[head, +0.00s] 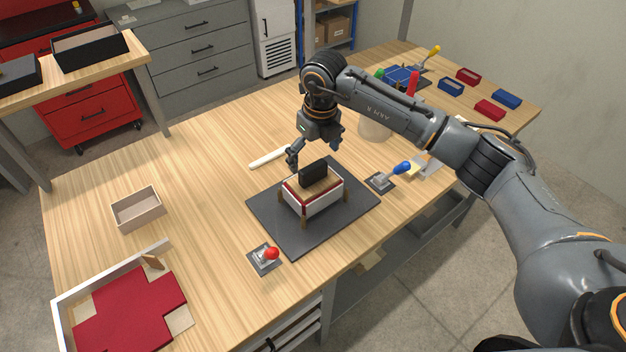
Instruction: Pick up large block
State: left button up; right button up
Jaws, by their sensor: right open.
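A black block (316,175) stands upright in the open top of a white box with red edges (322,198); it looks like the large block, though I cannot be sure. The box sits among short wooden posts on a dark base plate (269,214). My right gripper (292,161) is open and empty. It points down just behind and left of the box, close to the block but seemingly apart from it. The lower part of the block is hidden inside the box. My left gripper is not in view.
A red-knob lever (270,254) and a blue-knob lever (400,168) flank the plate. A white stick (269,157) lies behind it. An empty beige tray (138,209) and a red cross-shaped sheet (130,310) lie left. Small red and blue boxes sit far right.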

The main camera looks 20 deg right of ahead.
aim_at(313, 166)
notch_tip(313, 166, down, 4)
jog(key=shift+a+p, duration=0.15)
jog(key=shift+p, duration=0.5)
jog(key=shift+w, duration=0.1)
jog(key=c, duration=1.9)
jog(key=shift+r, duration=0.1)
